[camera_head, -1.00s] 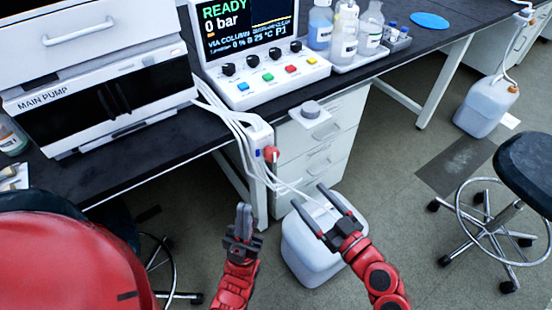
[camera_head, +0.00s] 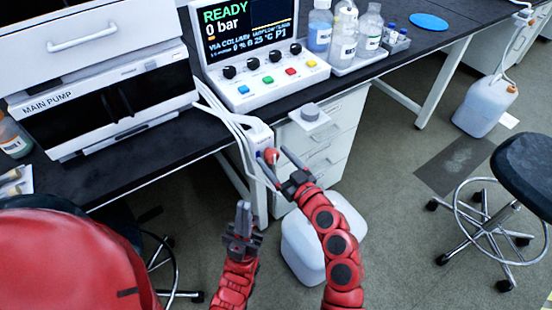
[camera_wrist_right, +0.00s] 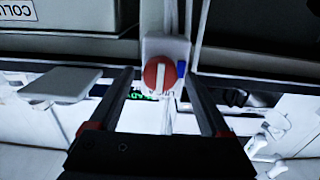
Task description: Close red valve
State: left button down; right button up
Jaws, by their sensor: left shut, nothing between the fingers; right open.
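The red valve (camera_head: 270,156) is a round red knob on a white housing at the bench's front edge. In the right wrist view the red valve (camera_wrist_right: 160,74) shows a white bar across its face, standing nearly upright. My right gripper (camera_head: 268,168) is open, and its fingers are at the valve, one on each side of it in the head view. In the right wrist view the right gripper (camera_wrist_right: 160,75) has the knob between and just beyond its fingertips; I cannot tell whether they touch it. My left gripper (camera_head: 243,205) is shut and empty, lower and to the left.
A control panel (camera_head: 262,85) with knobs and coloured buttons stands on the bench above the valve. White tubes (camera_head: 225,117) run beside the valve housing. White drawers (camera_head: 325,150) are to the right. A white canister (camera_head: 305,255) stands on the floor below. A stool (camera_head: 530,165) is at far right.

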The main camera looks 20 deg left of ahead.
grip_shut()
dwell(0.3)
jog(key=shift+m, duration=0.3)
jog(key=m, duration=0.2)
jog(key=shift+d+m+b, duration=0.1)
jog(key=shift+m+b, duration=0.2)
jog(key=shift+m, duration=0.1)
jog(key=m, duration=0.4)
jog(key=shift+w, duration=0.1)
jog(key=m+p, duration=0.1)
jog(key=m, duration=0.4)
jog(key=shift+d+f+m+p, duration=0.1)
jog(key=shift+m+p, duration=0.25)
jog(key=shift+m, duration=0.05)
jog(key=m+p, duration=0.1)
jog(key=m, duration=0.3)
jog(key=shift+f+m+p, duration=0.15)
jog(key=shift+m+p, duration=0.15)
